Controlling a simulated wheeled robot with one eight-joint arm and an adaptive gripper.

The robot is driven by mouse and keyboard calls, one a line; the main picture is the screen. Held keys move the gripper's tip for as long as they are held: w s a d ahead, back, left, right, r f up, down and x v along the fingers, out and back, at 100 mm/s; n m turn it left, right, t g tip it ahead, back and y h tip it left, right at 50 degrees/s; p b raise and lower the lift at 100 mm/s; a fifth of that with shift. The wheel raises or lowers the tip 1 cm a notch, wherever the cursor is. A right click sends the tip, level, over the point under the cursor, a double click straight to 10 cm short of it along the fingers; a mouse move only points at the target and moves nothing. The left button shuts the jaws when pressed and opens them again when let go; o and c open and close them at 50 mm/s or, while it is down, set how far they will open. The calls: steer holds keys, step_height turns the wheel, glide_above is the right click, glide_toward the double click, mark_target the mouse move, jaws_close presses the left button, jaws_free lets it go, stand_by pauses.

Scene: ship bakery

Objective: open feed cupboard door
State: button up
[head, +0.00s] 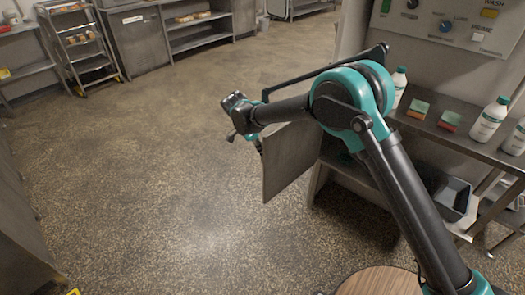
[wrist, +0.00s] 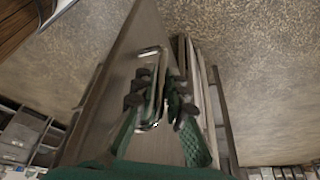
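The grey cupboard door (head: 288,160) stands swung out from the cupboard under the bench in the head view. In the wrist view the door panel (wrist: 113,90) runs down the middle, with a metal loop handle (wrist: 151,52) on it. My gripper (wrist: 158,95) has its two green fingers with dark pads on either side of the handle, close together, and appears shut on it. In the head view my gripper (head: 240,112) is at the door's far upper side; its fingertips and the handle are hard to make out there.
A steel bench (head: 455,135) at the right carries white bottles (head: 488,120) and sponges (head: 450,121). A dark tray (head: 450,198) sits on its lower shelf. A round wooden top (head: 378,283) is at the bottom. The speckled floor left of the door is clear.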

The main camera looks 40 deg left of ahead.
steer(key=shift+o, duration=1.2)
steer(key=shift+s, duration=0.2)
steer(key=shift+o, duration=0.8)
steer(key=shift+w, duration=0.15)
steer(key=v, duration=1.2)
